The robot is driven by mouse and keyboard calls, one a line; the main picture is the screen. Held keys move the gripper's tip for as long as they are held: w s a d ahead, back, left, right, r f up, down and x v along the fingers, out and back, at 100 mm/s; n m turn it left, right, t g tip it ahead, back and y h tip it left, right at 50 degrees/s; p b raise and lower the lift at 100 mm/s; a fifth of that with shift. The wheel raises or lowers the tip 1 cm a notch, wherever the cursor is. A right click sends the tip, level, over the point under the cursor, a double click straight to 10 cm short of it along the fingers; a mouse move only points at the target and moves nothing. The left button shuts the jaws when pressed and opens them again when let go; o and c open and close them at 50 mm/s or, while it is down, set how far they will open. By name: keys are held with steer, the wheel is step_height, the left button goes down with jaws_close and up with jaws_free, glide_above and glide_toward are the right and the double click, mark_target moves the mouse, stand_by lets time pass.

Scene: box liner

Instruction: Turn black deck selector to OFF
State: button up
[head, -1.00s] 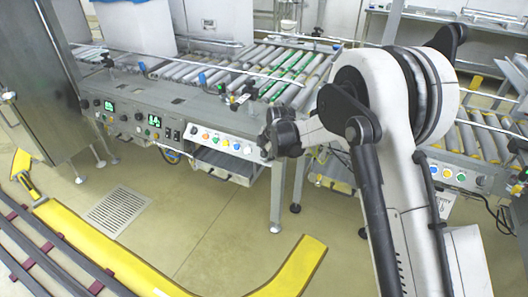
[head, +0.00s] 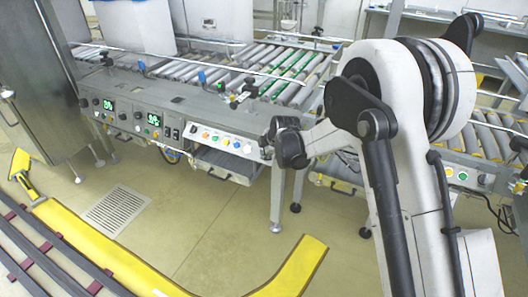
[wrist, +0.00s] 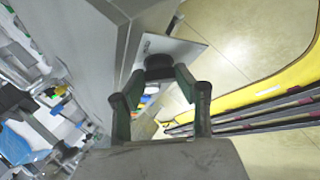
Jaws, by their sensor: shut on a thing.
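In the wrist view a round black knob (wrist: 158,61), which I take to be the black deck selector, sits between my fingertips on a pale plate (wrist: 178,50). My gripper (wrist: 165,72) is shut on it, one finger on each side. In the head view my gripper (head: 268,141) is at the right end of the conveyor's front control panel (head: 218,130). The selector is hidden there behind my gripper and wrist. Its markings and pointer cannot be read in either view.
Coloured buttons (head: 227,142) line the panel left of my gripper. Black knobs and green displays (head: 154,120) are further left. A roller conveyor (head: 290,67) runs above and behind. A yellow floor rail (head: 300,265) lies in front, with open floor between.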

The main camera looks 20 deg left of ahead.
steer(key=m+t+b, duration=0.1)
steer(key=m, duration=0.1)
steer(key=m+t+b, duration=0.1)
steer(key=m, duration=0.2)
steer(key=shift+s+f+t+y, duration=0.15)
steer(key=shift+t+y, duration=0.15)
stand_by(0.4)
steer(key=o, duration=1.1)
steer(key=shift+o, duration=0.2)
